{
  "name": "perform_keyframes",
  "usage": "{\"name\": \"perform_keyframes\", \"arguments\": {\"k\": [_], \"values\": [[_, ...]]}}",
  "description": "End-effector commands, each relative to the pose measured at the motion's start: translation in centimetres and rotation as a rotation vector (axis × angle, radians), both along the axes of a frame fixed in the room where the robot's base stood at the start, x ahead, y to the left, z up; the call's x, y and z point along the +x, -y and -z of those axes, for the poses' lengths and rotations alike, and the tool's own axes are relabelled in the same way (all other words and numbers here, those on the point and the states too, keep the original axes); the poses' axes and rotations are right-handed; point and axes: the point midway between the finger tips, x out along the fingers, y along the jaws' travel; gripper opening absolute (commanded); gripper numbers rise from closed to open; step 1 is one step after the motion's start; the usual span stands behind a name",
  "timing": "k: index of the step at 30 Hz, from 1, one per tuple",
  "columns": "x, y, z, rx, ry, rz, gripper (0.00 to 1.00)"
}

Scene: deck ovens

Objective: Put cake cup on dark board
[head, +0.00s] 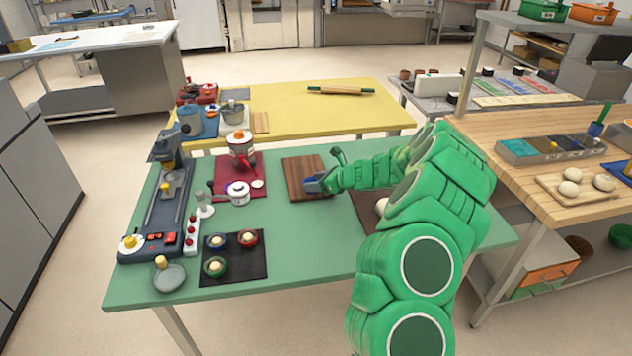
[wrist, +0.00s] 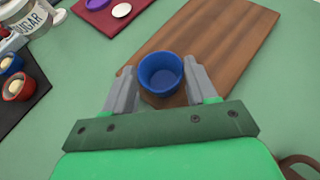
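The blue cake cup (wrist: 161,75) is between the two grey fingers of my gripper (wrist: 160,72) in the wrist view, with a finger against each side. It looks upright and empty inside. The dark brown wooden board (wrist: 215,45) lies beneath and beyond the cup; I cannot tell whether the cup rests on it or is just above. In the head view my gripper (head: 313,186) is at the front part of the board (head: 300,165), with a small blue patch showing at its end.
A black mat (head: 235,277) holds several filled cups at the front left. A dark brown surface (head: 366,212) is partly hidden under my arm. Green table shows between the mats.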

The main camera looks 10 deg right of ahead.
Motion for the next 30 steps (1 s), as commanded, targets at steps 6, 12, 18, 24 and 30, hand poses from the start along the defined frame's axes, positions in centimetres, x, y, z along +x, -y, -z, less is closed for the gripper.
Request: {"name": "perform_keyframes", "arguments": {"k": [6,12,18,24,30], "values": [[0.0,0.0,0.0,0.000,0.000,0.000,0.80],[0.0,0.0,-0.1,0.000,0.000,0.000,0.80],[-0.4,0.5,-0.7,0.000,0.000,0.000,0.80],[-1.9,2.3,-2.0,0.000,0.002,0.003,0.80],[-3.7,4.0,-3.3,0.000,0.001,0.001,0.80]]}}
